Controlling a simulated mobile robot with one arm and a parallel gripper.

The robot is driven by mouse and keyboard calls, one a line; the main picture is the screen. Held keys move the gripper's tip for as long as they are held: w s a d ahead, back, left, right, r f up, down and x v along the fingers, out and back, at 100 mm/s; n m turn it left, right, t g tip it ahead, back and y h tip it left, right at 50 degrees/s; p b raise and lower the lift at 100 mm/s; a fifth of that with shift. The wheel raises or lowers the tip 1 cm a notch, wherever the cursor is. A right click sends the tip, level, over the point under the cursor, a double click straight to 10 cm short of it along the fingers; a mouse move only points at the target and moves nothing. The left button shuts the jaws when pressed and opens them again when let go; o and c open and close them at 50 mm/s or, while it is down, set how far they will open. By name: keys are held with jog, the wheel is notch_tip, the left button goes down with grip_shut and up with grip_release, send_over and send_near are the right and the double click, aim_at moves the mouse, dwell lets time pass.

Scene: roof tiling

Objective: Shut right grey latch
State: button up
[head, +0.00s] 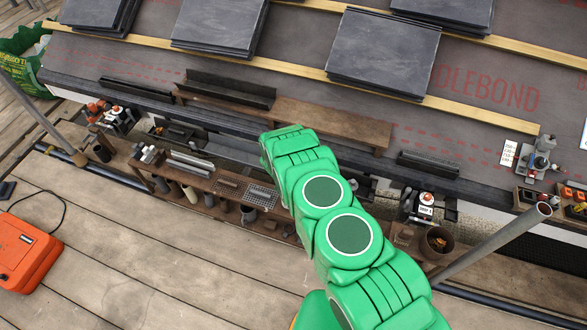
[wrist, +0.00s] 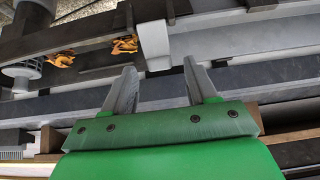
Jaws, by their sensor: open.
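My gripper (wrist: 160,66) is open in the wrist view, its two grey fingers spread and empty. A light grey block-like piece (wrist: 155,42) hangs from a dark strap just beyond the fingertips, roughly between them in the picture. It may be the right grey latch, but I cannot tell, nor whether it is open or shut. It appears apart from the fingers, though the depth is unclear. In the head view my green arm reaches to the roof edge and hides the gripper and the eaves behind it. I cannot make out a latch there.
A grey gutter-like rail (wrist: 250,45) runs across the wrist view, with orange leaf-like clumps (wrist: 124,44) at left. In the head view, a wooden bench (head: 205,180) with tools stands left of my arm. Slate stacks (head: 384,50) lie on the roof. A slanted pole (head: 490,245) stands at right.

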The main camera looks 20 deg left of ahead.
jog(key=v, duration=0.6)
jog(key=shift+r, duration=0.2)
jog(key=shift+s, duration=0.15)
jog(key=a+g+y, duration=0.1)
jog(key=a+y, duration=0.2)
jog(key=a, duration=0.6)
jog(key=shift+w+d+f+g+h, duration=0.3)
jog(key=shift+w+d+f+h, duration=0.3)
jog(key=shift+d, duration=0.95)
jog(key=shift+w+d+f+g+h, duration=0.35)
jog(key=shift+w+d, duration=0.4)
jog(key=shift+d, duration=0.75)
jog(key=shift+w+d+f+g+h, duration=0.25)
jog(key=shift+w+d+f+h, duration=0.35)
jog(key=shift+d, duration=0.95)
jog(key=shift+x, duration=1.55)
jog(key=shift+a, duration=0.1)
